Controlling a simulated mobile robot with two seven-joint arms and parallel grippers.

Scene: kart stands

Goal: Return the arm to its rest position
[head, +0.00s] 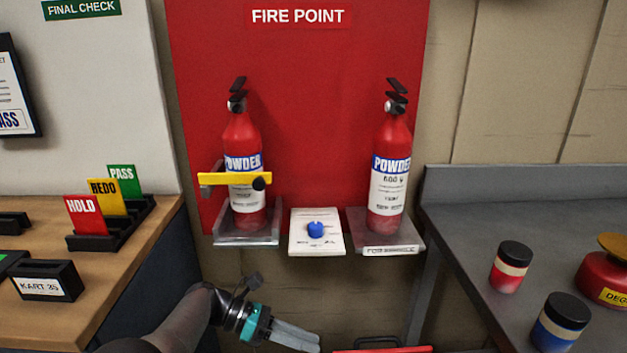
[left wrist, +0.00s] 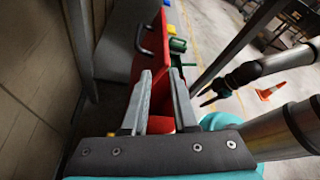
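My left arm comes in at the bottom of the head view, low in front of the red fire point board. Its gripper (head: 300,338) points right and slightly down, below the shelves. In the left wrist view the two grey fingers (left wrist: 160,72) stand apart with nothing held between them. A red surface shows beyond and between them.
Two powder extinguishers (head: 241,140) (head: 392,150) stand on small shelves against the red board (head: 310,110); the left one has a yellow bar across it. A card with a blue knob (head: 316,230) sits between them. A wooden bench (head: 150,245) is left, a grey bench (head: 470,250) right. An orange cone (left wrist: 270,90) stands on the floor.

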